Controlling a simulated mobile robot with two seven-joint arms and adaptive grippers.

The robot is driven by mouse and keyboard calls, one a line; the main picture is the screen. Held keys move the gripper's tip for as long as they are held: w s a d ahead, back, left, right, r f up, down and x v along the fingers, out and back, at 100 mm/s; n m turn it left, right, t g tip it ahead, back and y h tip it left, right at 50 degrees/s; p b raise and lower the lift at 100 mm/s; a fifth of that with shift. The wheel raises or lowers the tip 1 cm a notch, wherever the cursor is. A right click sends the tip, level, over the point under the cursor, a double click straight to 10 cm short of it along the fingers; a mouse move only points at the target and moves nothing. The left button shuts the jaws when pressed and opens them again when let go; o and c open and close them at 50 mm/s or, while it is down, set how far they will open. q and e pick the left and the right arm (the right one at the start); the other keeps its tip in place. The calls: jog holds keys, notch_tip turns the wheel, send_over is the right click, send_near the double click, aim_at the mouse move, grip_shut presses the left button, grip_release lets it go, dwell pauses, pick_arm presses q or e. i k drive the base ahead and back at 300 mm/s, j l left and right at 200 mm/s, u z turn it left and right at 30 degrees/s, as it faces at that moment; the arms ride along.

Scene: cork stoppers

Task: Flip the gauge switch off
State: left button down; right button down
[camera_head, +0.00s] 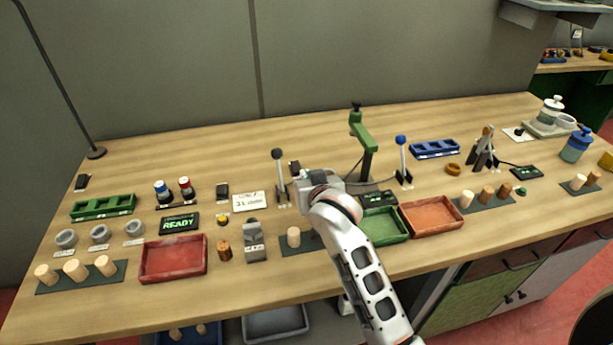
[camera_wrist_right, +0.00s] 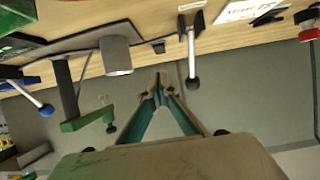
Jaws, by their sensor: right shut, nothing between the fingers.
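Small black switches stand along the back of the bench in the head view: one at the far left (camera_head: 83,182), one left of the white card (camera_head: 222,190), one behind the black-knobbed lever (camera_head: 295,168). I cannot read a label that tells which is the gauge switch. My right gripper (camera_head: 318,180) is over the middle of the bench, right of the black-knobbed lever (camera_head: 279,165); my own arm hides its fingertips there. In the right wrist view the fingers (camera_wrist_right: 158,88) are shut and empty, apart from the lever (camera_wrist_right: 193,65) and a small black piece (camera_wrist_right: 158,47). My left gripper is not in view.
A green press arm (camera_head: 362,135) and a blue-knobbed lever (camera_head: 402,160) stand right of my gripper. Green (camera_head: 385,238) and orange (camera_head: 430,228) trays lie near my arm. A READY display (camera_head: 180,223) and red tray (camera_head: 173,275) are at the left.

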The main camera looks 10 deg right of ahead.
aim_at(221, 189)
jog(key=k, duration=1)
